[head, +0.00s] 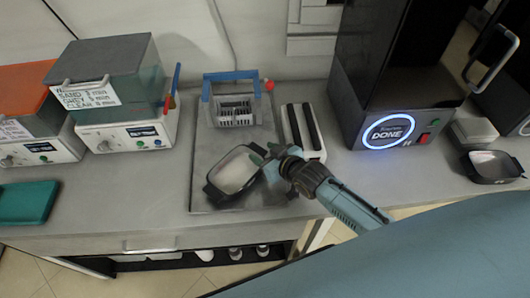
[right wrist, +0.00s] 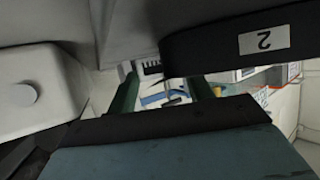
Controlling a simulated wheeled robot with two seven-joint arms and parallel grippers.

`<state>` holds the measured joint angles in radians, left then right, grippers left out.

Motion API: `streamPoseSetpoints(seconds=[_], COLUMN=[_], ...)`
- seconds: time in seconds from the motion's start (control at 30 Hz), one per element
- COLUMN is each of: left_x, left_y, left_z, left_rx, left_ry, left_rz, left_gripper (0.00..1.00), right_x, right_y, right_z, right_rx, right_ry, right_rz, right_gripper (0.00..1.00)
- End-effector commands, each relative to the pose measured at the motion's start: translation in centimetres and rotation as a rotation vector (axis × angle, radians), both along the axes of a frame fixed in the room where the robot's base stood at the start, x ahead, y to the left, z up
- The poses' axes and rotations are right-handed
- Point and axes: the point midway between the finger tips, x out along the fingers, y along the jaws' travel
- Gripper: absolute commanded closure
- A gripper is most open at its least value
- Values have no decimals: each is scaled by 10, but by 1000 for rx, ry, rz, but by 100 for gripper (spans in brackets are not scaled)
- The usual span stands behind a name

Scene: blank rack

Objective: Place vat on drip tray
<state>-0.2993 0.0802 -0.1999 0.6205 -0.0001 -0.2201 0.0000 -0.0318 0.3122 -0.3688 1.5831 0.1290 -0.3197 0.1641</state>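The vat (head: 237,172), a black-rimmed dish with a pale inside, sits on the front part of the flat grey drip tray (head: 203,140), turned at an angle. My right gripper (head: 273,158) is at the vat's right side. In the right wrist view its two green fingers (right wrist: 163,92) stand apart with a see-through gap between them. A black wall with a "2" label, apparently the vat (right wrist: 210,52), is close beside the right finger and partly covers it. I cannot tell whether they touch. My left gripper is not in view.
A basket with a blue handle (head: 235,98) stands at the tray's back. A white slotted block (head: 304,132) is right of the tray. A black printer (head: 395,80) with a lit "DONE" ring and another black dish (head: 494,167) are further right. Boxy machines (head: 128,135) stand left.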

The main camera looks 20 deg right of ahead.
Motion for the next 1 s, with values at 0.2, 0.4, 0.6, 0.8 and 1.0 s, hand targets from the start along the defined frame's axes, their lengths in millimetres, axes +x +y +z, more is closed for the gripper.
streamPoseSetpoints(seconds=[0.2,0.4,0.6,0.8,1.0], left_x=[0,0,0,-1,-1], left_y=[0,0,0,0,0], left_z=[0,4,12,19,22], left_rx=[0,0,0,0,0], left_ry=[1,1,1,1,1], left_rz=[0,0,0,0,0], left_gripper=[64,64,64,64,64], right_x=[-3,-8,-39,-74,-97], right_y=[0,-1,-11,-22,-30], right_z=[-5,2,19,38,50], right_rx=[1,2,0,1,1], right_ry=[13,15,14,11,9], right_rz=[-1,-1,0,-1,0], right_gripper=[47,47,47,47,47])
